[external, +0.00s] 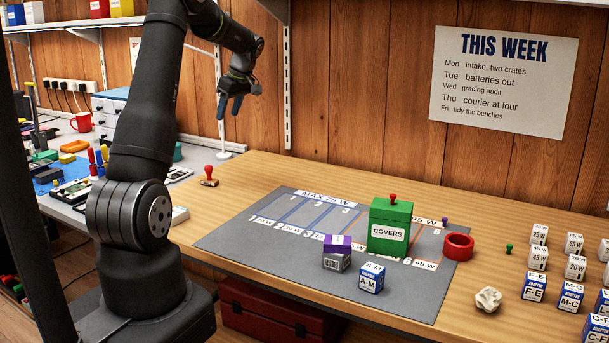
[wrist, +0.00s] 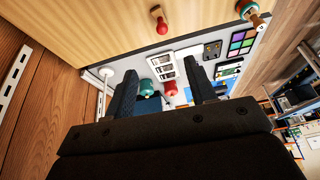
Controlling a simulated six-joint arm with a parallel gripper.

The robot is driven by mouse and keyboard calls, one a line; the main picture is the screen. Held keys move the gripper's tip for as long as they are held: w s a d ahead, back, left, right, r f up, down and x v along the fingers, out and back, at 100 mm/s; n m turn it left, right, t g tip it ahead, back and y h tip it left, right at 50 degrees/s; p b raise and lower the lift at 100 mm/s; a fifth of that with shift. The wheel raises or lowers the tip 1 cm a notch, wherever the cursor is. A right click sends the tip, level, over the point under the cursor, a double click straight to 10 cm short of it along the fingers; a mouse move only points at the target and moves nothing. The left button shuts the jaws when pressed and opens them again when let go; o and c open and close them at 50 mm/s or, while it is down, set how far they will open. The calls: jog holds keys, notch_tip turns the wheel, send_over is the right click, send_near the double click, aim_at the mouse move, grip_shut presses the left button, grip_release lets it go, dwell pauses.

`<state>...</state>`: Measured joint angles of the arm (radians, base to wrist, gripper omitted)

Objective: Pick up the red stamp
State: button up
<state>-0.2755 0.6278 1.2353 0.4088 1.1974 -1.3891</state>
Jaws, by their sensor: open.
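A red stamp (external: 209,175) with a round red handle and a wooden foot stands upright near the left end of the wooden bench in the external view. In the wrist view a red-handled piece (wrist: 158,18) shows near the top edge of the picture; it looks like this stamp. My gripper (external: 230,112) hangs in the air well above the bench, above and slightly right of the stamp, apart from it. The wrist view also shows my gripper (wrist: 161,76), open with its two fingers apart and nothing between them.
A grey mat (external: 250,230) covers the bench middle. On it stand a green COVERS box (external: 390,220) and a few small boxes. A red ring (external: 458,246) lies at its right edge. Another stamp-like piece (wrist: 253,14) shows in the wrist view. Bare bench surrounds the stamp.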

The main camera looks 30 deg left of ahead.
jog(key=a+m, duration=0.1)
jog(key=m, duration=0.3)
jog(key=m+h, duration=0.5)
jog(key=m, duration=2.5)
send_over(209, 175)
notch_tip(209, 175, down, 6)
notch_tip(209, 175, down, 12)
jog(key=shift+r, duration=0.25)
jog(key=shift+w+a+f, duration=0.15)
jog(key=shift+f, duration=1.25)
jog(key=shift+w+a+f, duration=0.1)
jog(key=shift+w+f, duration=0.05)
jog(key=shift+f, duration=1.25)
jog(key=c, duration=1.1)
